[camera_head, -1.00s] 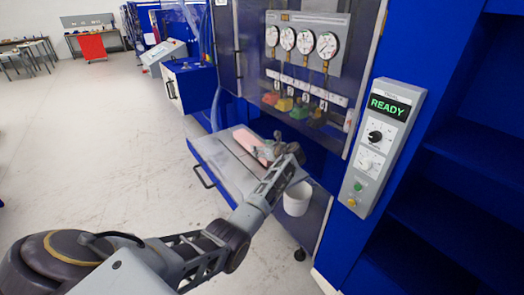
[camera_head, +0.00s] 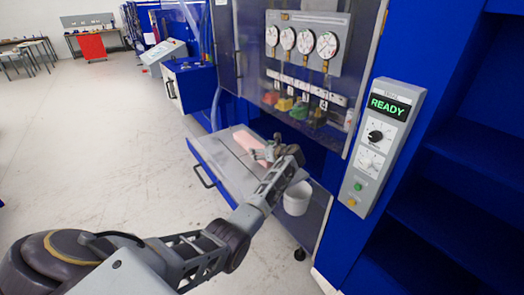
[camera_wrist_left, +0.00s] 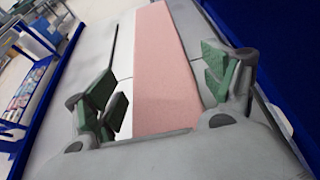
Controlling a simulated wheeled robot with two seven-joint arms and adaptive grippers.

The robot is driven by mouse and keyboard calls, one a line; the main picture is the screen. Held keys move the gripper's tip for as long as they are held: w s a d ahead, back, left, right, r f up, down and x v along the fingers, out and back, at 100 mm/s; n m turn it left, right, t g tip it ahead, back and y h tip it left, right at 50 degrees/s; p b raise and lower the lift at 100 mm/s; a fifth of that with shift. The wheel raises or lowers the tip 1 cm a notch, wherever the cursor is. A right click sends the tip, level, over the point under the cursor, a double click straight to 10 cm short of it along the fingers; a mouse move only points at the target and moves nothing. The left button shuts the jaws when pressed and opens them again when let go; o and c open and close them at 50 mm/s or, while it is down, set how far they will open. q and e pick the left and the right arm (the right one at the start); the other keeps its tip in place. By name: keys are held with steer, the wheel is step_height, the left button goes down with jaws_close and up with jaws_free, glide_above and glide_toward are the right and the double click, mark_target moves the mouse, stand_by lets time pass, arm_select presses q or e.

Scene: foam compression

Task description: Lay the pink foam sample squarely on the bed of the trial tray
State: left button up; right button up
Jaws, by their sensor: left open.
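The pink foam sample (camera_head: 243,139) is a long flat strip. It lies on the grey top of the pulled-out, blue-edged tray (camera_head: 217,158). My left gripper (camera_head: 262,151) is at its near end, low over the tray. In the left wrist view the foam (camera_wrist_left: 163,60) runs lengthwise between the green finger pads of my open left gripper (camera_wrist_left: 165,92), with a gap on each side. A white strip shows along the foam's left edge. Whether the foam is fully square on the bed is hard to tell. My right gripper is not in view.
A control panel reading READY (camera_head: 384,140) is at the right. Pressure gauges (camera_head: 303,41) sit behind a clear guard above the tray. Open floor (camera_head: 110,140) lies to the left.

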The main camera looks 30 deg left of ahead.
arm_select(q)
steer(key=shift+r, duration=0.1)
steer(key=shift+v, duration=0.75)
steer(key=v, duration=0.9)
steer(key=shift+s+d+r, duration=0.1)
steer(key=shift+s+d, duration=0.05)
steer(key=shift+d, duration=0.1)
steer(key=shift+s+d+r, duration=0.15)
steer(key=shift+d+r, duration=0.05)
steer(key=shift+d, duration=0.15)
stand_by(0.5)
steer(key=shift+c, duration=0.2)
stand_by(0.8)
